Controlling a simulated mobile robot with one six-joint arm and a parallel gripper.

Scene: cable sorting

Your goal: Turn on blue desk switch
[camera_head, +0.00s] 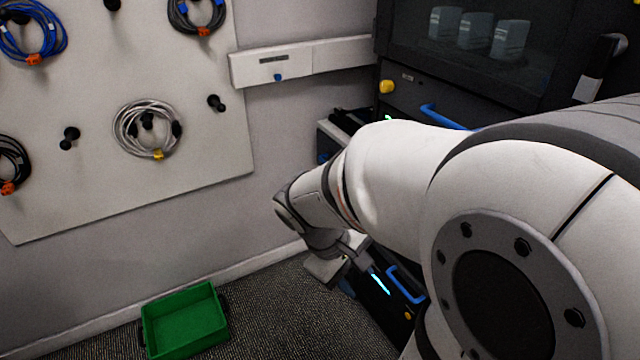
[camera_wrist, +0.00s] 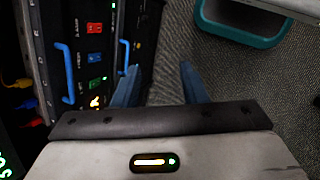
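In the wrist view a dark panel on the left carries a column of small switches: a red one (camera_wrist: 95,28), a blue one (camera_wrist: 94,57) and a green one (camera_wrist: 94,82). The blue one is the middle of the three; its on or off position is too small to tell. My gripper (camera_wrist: 160,68) is open, its two blue fingers apart with only carpet seen between them. It is right of the blue switch in the picture and apart from it. In the head view my arm hides most of the panel.
Blue handles (camera_wrist: 66,70) stick out beside the switches. A green bin (camera_head: 187,318) stands on the carpet. A white rail (camera_head: 330,58) with a small blue knob (camera_head: 278,77) is on the wall. Coiled cables hang on a white board (camera_head: 90,80). A dark cabinet (camera_head: 450,75) stands at the back right.

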